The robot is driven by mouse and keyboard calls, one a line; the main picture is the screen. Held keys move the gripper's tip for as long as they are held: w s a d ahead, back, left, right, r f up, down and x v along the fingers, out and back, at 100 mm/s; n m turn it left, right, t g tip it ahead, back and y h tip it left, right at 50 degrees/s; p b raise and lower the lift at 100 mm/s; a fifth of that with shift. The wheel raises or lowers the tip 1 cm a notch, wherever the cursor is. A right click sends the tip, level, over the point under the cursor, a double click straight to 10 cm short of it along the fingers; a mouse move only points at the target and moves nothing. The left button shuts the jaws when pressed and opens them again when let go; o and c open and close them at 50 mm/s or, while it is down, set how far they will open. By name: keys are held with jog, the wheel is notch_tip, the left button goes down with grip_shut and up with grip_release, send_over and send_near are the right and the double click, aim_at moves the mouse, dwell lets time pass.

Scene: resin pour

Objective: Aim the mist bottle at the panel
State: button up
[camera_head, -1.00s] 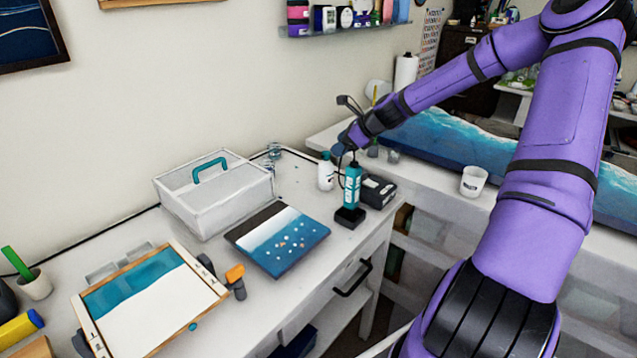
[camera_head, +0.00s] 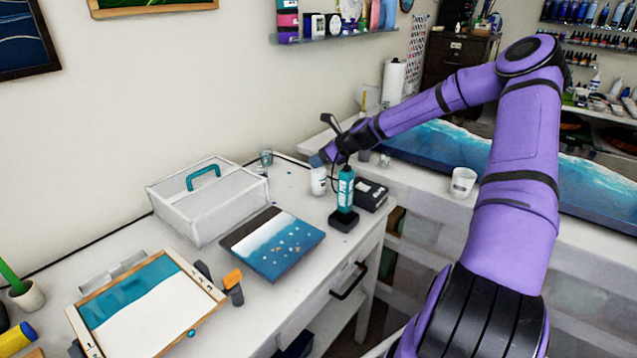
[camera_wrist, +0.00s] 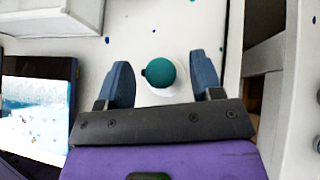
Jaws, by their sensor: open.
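A white bottle (camera_head: 318,183) stands upright on the desk near its back right; I take it for the mist bottle. In the wrist view its round teal cap (camera_wrist: 159,72) lies between my two blue fingers. My gripper (camera_head: 321,158) is open above and around the bottle's top; I cannot tell whether a finger touches it. The gripper hides the cap in the head view. A painted panel (camera_head: 272,243) in dark, white and blue with small pale pieces lies flat, nearer me and left of the bottle. It also shows in the wrist view (camera_wrist: 35,105).
A teal torch-like tool (camera_head: 346,190) on a black base stands close right of the bottle, beside a black box (camera_head: 370,195). A white box (camera_head: 208,205) with a teal handle is left. A framed blue-and-white board (camera_head: 150,310) and an orange-topped tool (camera_head: 233,283) are nearer.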

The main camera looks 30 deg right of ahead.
jog(key=shift+x, duration=1.45)
jog(key=shift+d, duration=0.1)
